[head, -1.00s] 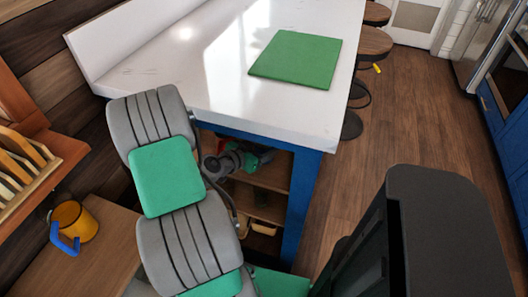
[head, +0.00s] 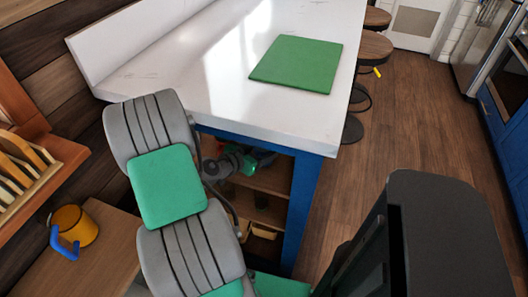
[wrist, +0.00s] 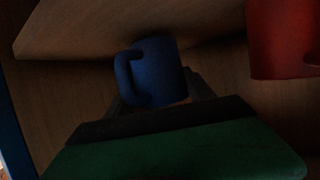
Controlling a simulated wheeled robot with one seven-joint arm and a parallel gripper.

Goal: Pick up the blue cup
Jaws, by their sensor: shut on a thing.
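The blue cup (wrist: 158,72) is in the middle of the wrist view, dark in the shade, with its handle to the left. My gripper (wrist: 160,92) is shut on it, with a dark finger on either side; the cup hides part of the fingers. I cannot tell whether the cup touches the shelf. In the head view my arm reaches into the shelves under the white counter. The cup and my fingertips are hidden there.
A red object (wrist: 283,38) is close by on the right in the wrist view. A wooden board (wrist: 75,28) shows at upper left. The white counter (head: 215,88) with a green mat (head: 297,63) overhangs the shelves.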

